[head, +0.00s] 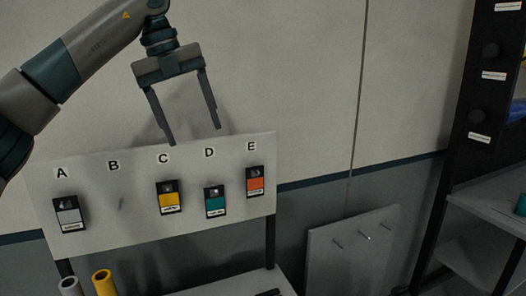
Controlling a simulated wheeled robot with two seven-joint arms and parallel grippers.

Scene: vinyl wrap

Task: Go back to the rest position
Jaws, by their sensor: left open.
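My left gripper (194,136) is open and empty. It points down, with its fingertips just above or in front of the top edge of the white board (150,235), near letters C and D. My left arm comes in from the upper left. My right gripper is not in view. The board carries letters A to E. A grey swatch card (69,214) hangs under A, a yellow one (169,197) under C, a teal one (215,202) under D and an orange one (255,182) under E. Under B there is only a bare peg (121,204).
A grey roll (69,286) and a yellow roll (104,283) stand at the bottom left. A smaller panel with pegs (350,262) leans by the wall at the lower right. A dark shelf rack (480,130) stands at the far right. The wall area between gripper and rack is clear.

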